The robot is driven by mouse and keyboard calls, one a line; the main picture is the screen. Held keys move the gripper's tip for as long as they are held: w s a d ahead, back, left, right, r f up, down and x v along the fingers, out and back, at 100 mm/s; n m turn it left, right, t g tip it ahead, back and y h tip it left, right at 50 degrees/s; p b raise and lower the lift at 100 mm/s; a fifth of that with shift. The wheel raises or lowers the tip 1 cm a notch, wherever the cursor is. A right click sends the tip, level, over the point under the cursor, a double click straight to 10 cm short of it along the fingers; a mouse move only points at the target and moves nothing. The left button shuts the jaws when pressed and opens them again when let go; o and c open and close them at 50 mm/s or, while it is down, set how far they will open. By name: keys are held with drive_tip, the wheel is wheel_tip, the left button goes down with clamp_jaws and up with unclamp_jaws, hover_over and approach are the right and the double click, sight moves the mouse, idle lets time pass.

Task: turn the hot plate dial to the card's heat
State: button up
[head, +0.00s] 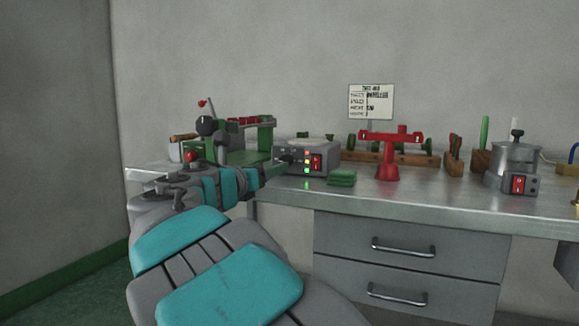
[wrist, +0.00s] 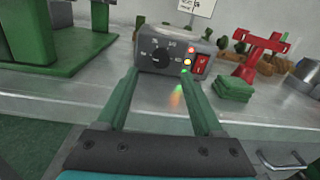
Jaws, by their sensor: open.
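The hot plate (head: 326,157) is a grey box on the bench, and it also shows in the wrist view (wrist: 207,46). Its dark round dial (wrist: 161,57) is on the front face at left, with pale scale marks around it. The dial's exact setting is too small to read. In the head view my arm mostly hides the dial. My gripper (wrist: 159,72) is open, with its two green fingers pointing at the hot plate and the dial between them in the wrist view. I cannot tell whether they touch it. The white card (head: 371,102) is above the bench; its writing is too blurred to read.
A red switch (wrist: 201,64) and small lights sit right of the dial. Green pads (head: 341,178) and a red stand (head: 388,155) are to the right. A green machine (head: 250,140) stands left. A metal pot unit (head: 514,165) is farther right. Bare bench lies in front.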

sight(281, 179)
drive_tip(key=x, duration=0.5)
drive_tip(key=shift+f+b, duration=0.15)
drive_tip(key=shift+b, duration=0.15)
drive_tip(key=shift+w+d, duration=0.3)
drive_tip(key=shift+w, duration=0.25)
clamp_jaws()
